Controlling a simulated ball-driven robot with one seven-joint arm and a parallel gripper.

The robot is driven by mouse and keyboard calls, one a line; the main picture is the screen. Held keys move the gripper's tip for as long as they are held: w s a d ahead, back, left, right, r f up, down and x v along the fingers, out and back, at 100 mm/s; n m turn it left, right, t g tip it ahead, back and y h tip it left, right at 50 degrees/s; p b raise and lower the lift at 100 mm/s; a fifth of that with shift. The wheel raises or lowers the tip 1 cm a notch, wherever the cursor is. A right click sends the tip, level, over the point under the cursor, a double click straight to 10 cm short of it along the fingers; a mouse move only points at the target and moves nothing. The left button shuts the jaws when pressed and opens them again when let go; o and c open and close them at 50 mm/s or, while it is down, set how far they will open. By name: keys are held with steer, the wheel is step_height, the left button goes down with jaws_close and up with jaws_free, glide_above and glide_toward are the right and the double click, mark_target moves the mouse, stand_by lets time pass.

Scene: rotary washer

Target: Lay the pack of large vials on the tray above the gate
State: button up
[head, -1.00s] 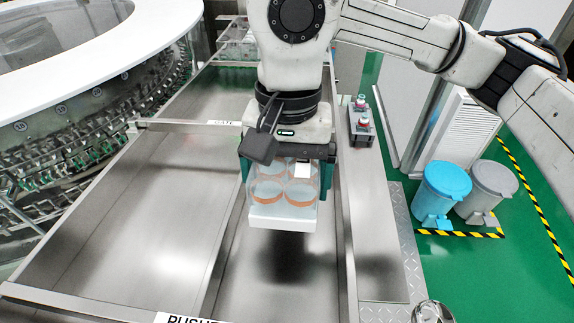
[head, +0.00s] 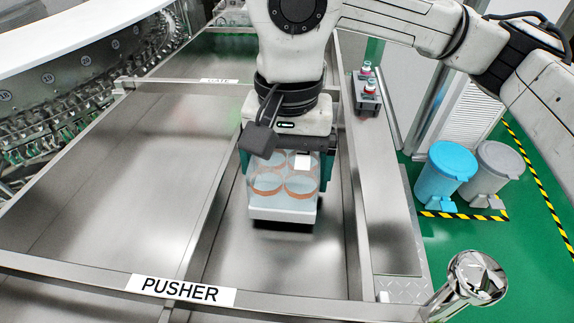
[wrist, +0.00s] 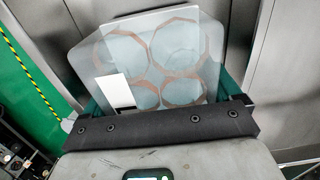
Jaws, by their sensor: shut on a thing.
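The pack of large vials (head: 283,207) is a clear wrapped block of vials with orange-brown rings and a pale base. My gripper (head: 287,172) is shut on its sides and holds it upright over the right-hand lane of the steel tray (head: 240,262). A dark shadow lies close under the pack; I cannot tell whether it touches the floor. The gate bar (head: 160,82), with a GATE label, crosses behind it. In the wrist view the pack (wrist: 135,60) sits between the green fingers.
A bar labelled PUSHER (head: 180,290) crosses the front. A divider (head: 212,205) runs left of the pack, a side wall (head: 350,200) right. A small box with red buttons (head: 366,92), a blue bin (head: 442,172) and a grey bin (head: 492,170) stand right.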

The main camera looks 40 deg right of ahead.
steer(key=shift+f+b, duration=0.5)
steer(key=shift+b, duration=0.2)
steer(key=o, duration=0.9)
steer(key=shift+r, duration=0.1)
steer(key=r, duration=0.7)
steer(key=r+b, duration=0.1)
steer(key=r, duration=0.2)
steer(key=shift+w+d+r, duration=0.3)
steer(key=shift+w+d, duration=0.05)
steer(key=shift+w, duration=0.05)
steer(key=shift+r, duration=0.1)
